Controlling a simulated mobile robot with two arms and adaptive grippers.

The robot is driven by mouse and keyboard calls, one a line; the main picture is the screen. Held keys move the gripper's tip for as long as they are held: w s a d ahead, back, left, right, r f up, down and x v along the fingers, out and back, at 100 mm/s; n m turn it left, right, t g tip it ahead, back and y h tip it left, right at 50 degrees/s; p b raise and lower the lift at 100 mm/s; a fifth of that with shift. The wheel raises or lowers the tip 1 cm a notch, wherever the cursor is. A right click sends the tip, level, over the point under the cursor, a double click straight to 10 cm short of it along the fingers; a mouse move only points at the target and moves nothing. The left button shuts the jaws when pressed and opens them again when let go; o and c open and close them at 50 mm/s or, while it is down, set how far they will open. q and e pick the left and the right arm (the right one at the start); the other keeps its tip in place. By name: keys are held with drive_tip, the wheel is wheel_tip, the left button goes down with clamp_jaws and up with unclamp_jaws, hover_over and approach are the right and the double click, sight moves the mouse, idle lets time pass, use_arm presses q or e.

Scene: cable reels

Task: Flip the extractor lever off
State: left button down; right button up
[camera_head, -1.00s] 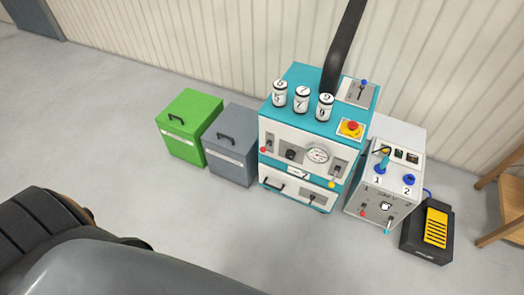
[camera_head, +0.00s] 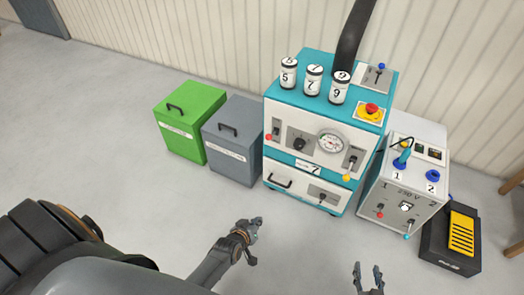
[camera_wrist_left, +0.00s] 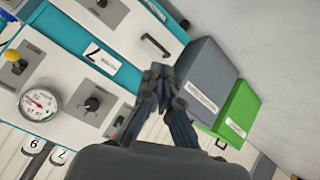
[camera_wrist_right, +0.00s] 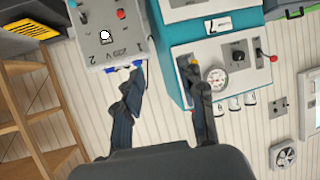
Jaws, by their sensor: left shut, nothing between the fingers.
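The teal and white machine (camera_head: 308,130) stands against the wall. A blue-knobbed lever (camera_head: 380,68) rises from a grey plate on its top, beside the black hose; its label is unreadable. Its front has a red-tipped lever (camera_head: 270,135) on the left and a yellow-tipped lever (camera_head: 348,176) on the right. I cannot tell which lever is the extractor's. My left gripper (camera_head: 250,230) is shut and empty, in front of the machine and apart from it; its fingers (camera_wrist_left: 160,72) meet in the left wrist view. My right gripper (camera_head: 370,272) is open and empty, low in front.
A green bin (camera_head: 190,120) and a grey bin (camera_head: 233,140) stand left of the machine. A white control box (camera_head: 405,190) and a black-yellow pedal (camera_head: 452,240) stand right. The right wrist view shows a wall fan (camera_wrist_right: 285,155) and small wall plate (camera_wrist_right: 280,112). The front floor is clear.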

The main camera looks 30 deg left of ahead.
use_arm(q)
drive_tip(key=w+a+r+n+t+y+b, duration=0.2)
drive_tip(key=w+a+r+n+t+b, duration=0.35)
drive_tip(key=w+r+b, duration=0.5)
use_arm(e)
drive_tip(key=w+a+r+t+y+p, duration=0.1)
drive_tip(key=w+r+t, duration=0.15)
drive_tip(key=r, duration=0.55)
drive_tip(key=w+a+r+t+y, duration=0.15)
drive_tip(key=r+t, duration=0.25)
drive_tip(key=r, duration=0.5)
use_arm(q)
drive_tip(key=w+a+r+n+t+y+b, duration=0.2)
drive_tip(key=w+a+r+n+y+b, duration=0.1)
drive_tip(key=a+r+b, duration=0.2)
wheel_tip(320, 180, up, 3)
drive_tip(key=shift+w+a+f+t, duration=0.15)
drive_tip(key=shift+w+a+t, duration=0.05)
drive_tip(key=shift+w+t, duration=0.15)
use_arm(e)
drive_tip(key=s+r+t, duration=0.2)
drive_tip(key=s+r, duration=0.1)
drive_tip(key=r, duration=0.4)
drive_tip(key=s+d+r+t, duration=0.1)
drive_tip(key=s+r+t, duration=0.2)
drive_tip(key=r, duration=0.3)
drive_tip(key=shift+d+r+y, duration=0.25)
drive_tip(key=shift+r+y, duration=0.15)
drive_tip(key=shift+y, duration=0.05)
